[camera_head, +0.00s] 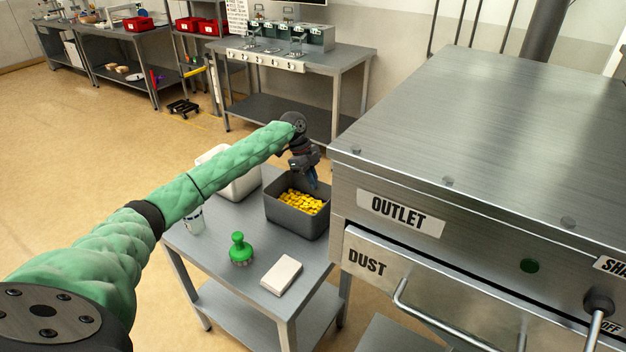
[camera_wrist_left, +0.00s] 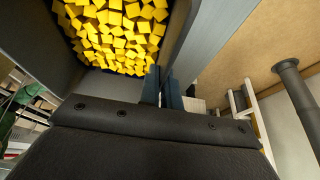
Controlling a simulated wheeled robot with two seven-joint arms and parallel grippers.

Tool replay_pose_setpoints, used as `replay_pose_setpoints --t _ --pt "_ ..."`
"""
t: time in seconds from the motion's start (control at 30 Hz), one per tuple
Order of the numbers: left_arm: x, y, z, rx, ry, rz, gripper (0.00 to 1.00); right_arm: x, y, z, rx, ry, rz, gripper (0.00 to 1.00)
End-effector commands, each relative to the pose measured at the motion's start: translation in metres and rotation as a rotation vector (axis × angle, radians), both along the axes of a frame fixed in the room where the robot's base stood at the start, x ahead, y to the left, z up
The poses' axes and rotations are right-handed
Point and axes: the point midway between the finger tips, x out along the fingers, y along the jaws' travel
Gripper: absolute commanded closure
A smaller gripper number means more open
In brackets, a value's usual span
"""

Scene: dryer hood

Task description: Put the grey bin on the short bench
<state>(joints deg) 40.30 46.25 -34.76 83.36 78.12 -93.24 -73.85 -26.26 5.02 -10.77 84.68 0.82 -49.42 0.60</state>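The grey bin (camera_head: 292,217), filled with small yellow pieces, stands on a small grey metal table (camera_head: 222,262) beside the steel dryer hood. My left gripper (camera_head: 314,182) reaches down at the bin's far rim. In the left wrist view, its two dark blue fingers (camera_wrist_left: 166,88) are close together, with the bin's thin wall (camera_wrist_left: 184,30) apparently between them. The yellow pieces show inside the bin there. A bench (camera_head: 350,58) with several grey-green devices stands behind. A longer bench (camera_head: 110,38) is at the far left; which one is the short bench is not marked. My right gripper is not in view.
The steel hood (camera_head: 480,120) stands close to the bin's right. On the small table are a white bin (camera_head: 243,185), a green brush (camera_head: 240,249), a pale block (camera_head: 281,275) and a white cylinder (camera_head: 194,221). Open floor (camera_head: 120,150) lies toward the back benches.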

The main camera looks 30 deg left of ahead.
Motion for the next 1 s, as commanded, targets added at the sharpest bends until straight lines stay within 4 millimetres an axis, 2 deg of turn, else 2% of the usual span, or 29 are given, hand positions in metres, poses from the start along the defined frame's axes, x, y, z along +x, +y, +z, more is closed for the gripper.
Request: replay_pose_setpoints --t 0.47,0.6,1.0 --pt "0.0005 0.0001 -0.0016 -0.001 -0.002 0.001 1.00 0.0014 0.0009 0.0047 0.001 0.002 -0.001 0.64" --pt "0.0000 0.0000 -0.0036 0.000 0.000 0.000 0.74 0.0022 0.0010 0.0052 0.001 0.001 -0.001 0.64" --pt "0.0001 0.0011 0.0018 0.000 0.000 0.000 0.74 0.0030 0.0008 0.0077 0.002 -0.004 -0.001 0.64"
